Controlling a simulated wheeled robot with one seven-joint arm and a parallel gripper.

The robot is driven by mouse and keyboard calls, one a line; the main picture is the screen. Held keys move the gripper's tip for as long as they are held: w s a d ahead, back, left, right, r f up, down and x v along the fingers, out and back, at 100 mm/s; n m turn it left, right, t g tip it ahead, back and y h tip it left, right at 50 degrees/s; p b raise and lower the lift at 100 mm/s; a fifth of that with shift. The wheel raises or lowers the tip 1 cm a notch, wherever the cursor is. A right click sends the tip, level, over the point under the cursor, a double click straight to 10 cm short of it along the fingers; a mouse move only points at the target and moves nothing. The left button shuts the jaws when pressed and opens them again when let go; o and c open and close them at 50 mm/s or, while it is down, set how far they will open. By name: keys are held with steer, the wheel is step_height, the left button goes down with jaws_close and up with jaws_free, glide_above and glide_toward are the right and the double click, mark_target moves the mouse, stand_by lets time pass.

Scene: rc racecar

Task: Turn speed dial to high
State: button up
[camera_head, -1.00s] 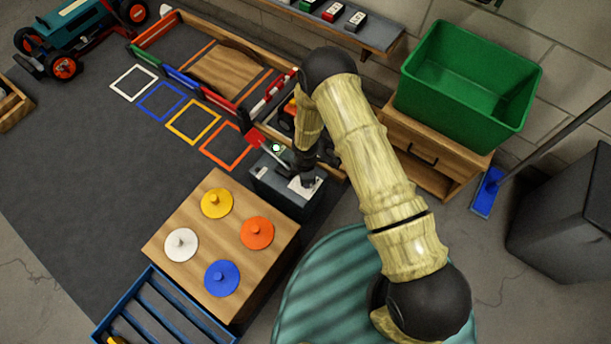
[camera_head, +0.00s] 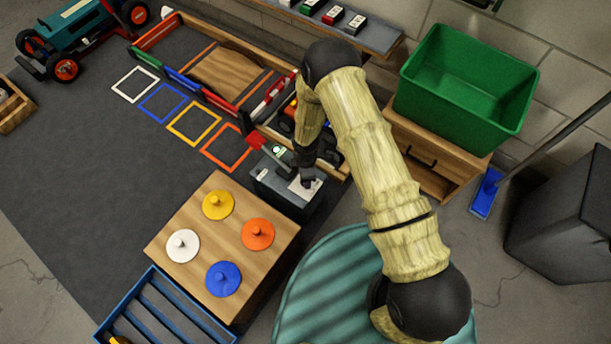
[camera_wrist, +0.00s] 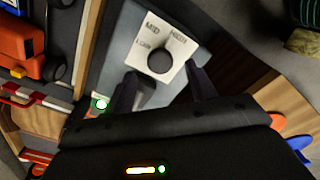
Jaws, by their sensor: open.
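The speed dial (camera_wrist: 160,60) is a round dark knob on a white plate (camera_wrist: 142,41) lettered LOW, MID and HIGH in the wrist view. I cannot make out which way the knob points. The plate sits on a blue-grey control box (camera_head: 272,181), seen in the head view beside the wooden block. My gripper (camera_wrist: 161,74) is open, with one finger on either side of the knob's lower part in the wrist view. I cannot tell whether the fingers touch it.
A green light (camera_head: 277,149) shows beside the box. A wooden block (camera_head: 190,215) with several coloured knobbed discs stands at its lower left. A wooden-framed enclosure (camera_head: 225,72) lies behind. A green bin (camera_head: 465,85) on a wooden cabinet stands at the right.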

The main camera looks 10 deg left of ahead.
step_height(320, 180, up, 14)
steer(key=p, duration=0.4)
stand_by(0.3)
steer(key=w+d+r+m+t, duration=0.1)
steer(key=w+d+r+m, duration=0.2)
steer(key=d+r+m, duration=0.95)
steer(key=s+d+r+m+t+p, duration=0.1)
steer(key=s+d+r+m, duration=0.4)
steer(key=d+r, duration=0.3)
steer(key=s+d+r+m+t, duration=0.1)
steer(key=s+d+r+m, duration=0.45)
steer(key=r, duration=0.45)
step_height(320, 180, up, 33)
steer(key=p, duration=3.3)
steer(key=shift+w+n+p, duration=0.15)
steer(key=shift+n+p, duration=0.15)
steer(key=shift+p, duration=0.05)
